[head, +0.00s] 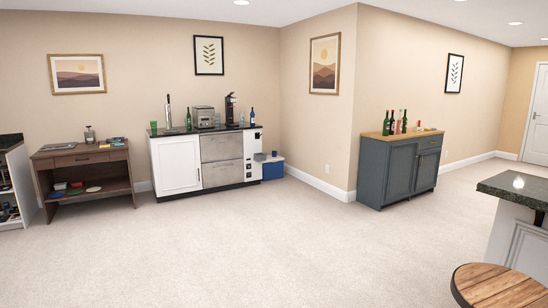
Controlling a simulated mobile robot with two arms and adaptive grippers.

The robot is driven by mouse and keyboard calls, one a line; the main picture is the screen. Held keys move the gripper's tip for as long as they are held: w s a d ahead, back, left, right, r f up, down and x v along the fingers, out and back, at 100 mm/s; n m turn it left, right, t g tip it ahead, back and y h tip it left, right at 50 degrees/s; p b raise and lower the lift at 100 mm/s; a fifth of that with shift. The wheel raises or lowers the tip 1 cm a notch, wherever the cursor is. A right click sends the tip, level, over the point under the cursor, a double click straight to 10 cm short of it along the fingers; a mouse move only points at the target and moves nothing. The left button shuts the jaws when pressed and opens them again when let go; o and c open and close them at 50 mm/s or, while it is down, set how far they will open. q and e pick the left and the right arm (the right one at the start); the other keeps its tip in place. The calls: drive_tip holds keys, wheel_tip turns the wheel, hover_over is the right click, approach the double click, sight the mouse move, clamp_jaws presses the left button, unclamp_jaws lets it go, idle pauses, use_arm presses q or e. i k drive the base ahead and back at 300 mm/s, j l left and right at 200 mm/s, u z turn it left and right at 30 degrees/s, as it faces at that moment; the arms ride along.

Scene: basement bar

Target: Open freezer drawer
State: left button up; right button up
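A bar counter with a black top (170,131) stands against the back wall, left of the wall corner. Two stainless steel drawer fronts are set into it, one above the other: an upper drawer (221,148) and a lower drawer (222,174). Both look shut. I cannot tell from here which one is the freezer drawer. A white cabinet door (176,166) is to their left and a narrow white section with bottles (253,155) to their right. Neither of my grippers is in view.
A wide stretch of bare carpet (230,250) lies before the counter. A brown wooden desk (85,157) is on the left, a blue-grey cabinet (372,172) on the right. A round wooden stool (497,288) and a stone-topped bar (515,188) are at near right.

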sight(231, 171)
drive_tip(key=i+u, duration=0.2)
drive_tip(key=i, duration=8.55)
drive_tip(key=l, duration=0.15)
